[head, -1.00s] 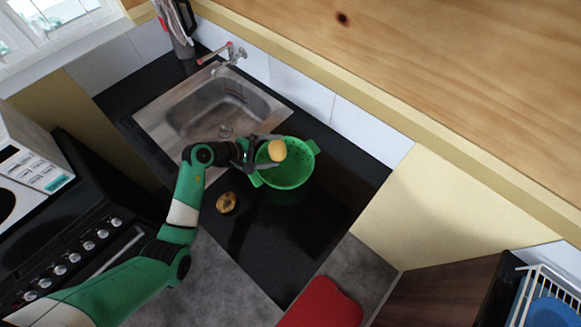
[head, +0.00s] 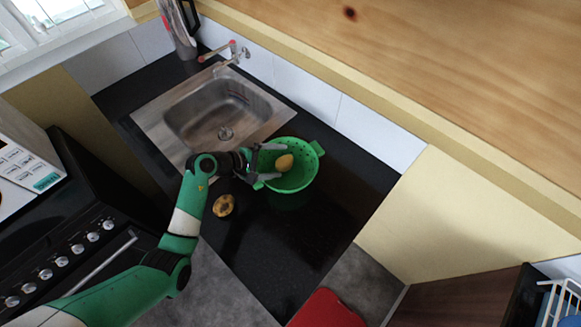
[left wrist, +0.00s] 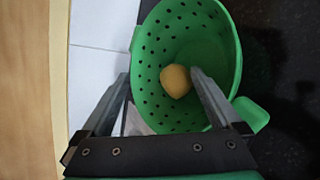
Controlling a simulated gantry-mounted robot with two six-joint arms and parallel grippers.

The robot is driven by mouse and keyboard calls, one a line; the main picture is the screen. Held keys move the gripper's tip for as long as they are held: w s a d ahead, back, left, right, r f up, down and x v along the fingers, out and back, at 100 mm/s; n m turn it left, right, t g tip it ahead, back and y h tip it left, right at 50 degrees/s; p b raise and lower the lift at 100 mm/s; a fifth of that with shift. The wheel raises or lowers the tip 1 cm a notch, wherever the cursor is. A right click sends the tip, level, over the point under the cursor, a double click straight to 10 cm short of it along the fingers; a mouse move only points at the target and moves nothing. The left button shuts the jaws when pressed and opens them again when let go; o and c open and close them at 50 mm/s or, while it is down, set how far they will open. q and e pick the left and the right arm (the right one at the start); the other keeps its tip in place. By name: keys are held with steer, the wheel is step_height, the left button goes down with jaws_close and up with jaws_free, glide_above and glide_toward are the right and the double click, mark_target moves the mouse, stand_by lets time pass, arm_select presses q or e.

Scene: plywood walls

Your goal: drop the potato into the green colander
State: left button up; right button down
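The green colander (head: 301,180) stands on the black counter to the right of the sink, and it also shows in the left wrist view (left wrist: 222,50). The yellow-brown potato (head: 285,162) lies inside it; in the left wrist view the potato (left wrist: 175,81) rests against the inside of the colander. My left gripper (head: 272,161) is over the left side of the colander with its fingers spread. In the left wrist view the fingers (left wrist: 160,76) are wide apart, with the potato beyond them and clear of at least the left finger. My right gripper is not in view.
A brown round item with a darker centre (head: 223,205) lies on the counter below my left forearm. A steel sink (head: 150,124) with a tap (head: 232,55) is at the upper left. The counter (head: 320,222) right of and below the colander is clear.

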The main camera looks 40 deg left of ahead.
arm_select(q)
steer(key=shift+s, duration=0.1)
steer(key=p+v, duration=0.2)
steer(key=v, duration=0.9)
steer(key=shift+r, duration=0.15)
steer(key=shift+s+a, duration=0.1)
